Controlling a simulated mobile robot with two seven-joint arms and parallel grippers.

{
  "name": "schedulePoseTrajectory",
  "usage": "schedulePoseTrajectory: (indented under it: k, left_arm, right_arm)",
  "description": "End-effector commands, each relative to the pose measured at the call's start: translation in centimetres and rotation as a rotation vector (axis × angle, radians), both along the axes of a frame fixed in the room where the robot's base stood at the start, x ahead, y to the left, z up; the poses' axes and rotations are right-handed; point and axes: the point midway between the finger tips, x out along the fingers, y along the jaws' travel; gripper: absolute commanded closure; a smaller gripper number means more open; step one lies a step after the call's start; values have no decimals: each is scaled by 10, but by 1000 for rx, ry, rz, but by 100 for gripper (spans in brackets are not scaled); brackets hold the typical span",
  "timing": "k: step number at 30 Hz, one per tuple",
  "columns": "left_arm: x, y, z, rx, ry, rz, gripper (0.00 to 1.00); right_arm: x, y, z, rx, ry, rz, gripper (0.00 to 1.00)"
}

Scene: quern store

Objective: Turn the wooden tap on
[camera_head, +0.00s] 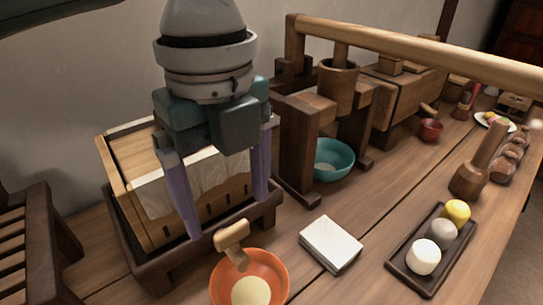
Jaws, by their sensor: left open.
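The wooden tap (232,237) is light-coloured and sticks out at the front of a wooden box press (125,185) with white cloth in it. It shows above an orange bowl (277,270) holding something pale yellow. My left gripper (228,218) comes down from above, with its two purple fingers spread wide and nothing between them. Its fingertips are in front of the box, one on each side of the tap in the picture and slightly above it. I cannot tell the depth gap; no contact shows. The gripper hides part of the box and cloth. My right gripper is not in view.
A folded white cloth (330,244) lies right of the bowl. A dark tray (405,284) holds three round pieces. A wooden press with a long beam (430,55) and a teal bowl (345,172) stand behind. A mallet (470,178) stands at right.

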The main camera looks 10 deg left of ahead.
Motion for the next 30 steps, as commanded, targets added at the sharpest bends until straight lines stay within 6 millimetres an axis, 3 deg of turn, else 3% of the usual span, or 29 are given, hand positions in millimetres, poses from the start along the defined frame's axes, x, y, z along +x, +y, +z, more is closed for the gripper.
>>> schedulePoseTrajectory:
  k: [1, 6, 18, 30]
  left_arm:
    - [0, 0, -13, 1, 2, 1, 12]
    - [0, 0, -35, 1, 1, 1, 12]
    - [0, 0, -44, 0, -1, 0, 12]
    - [0, 0, -43, 0, -1, 1, 57]
  right_arm:
    - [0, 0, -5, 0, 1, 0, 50]
    - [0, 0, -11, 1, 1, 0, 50]
    - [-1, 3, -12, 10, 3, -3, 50]
    - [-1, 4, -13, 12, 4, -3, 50]
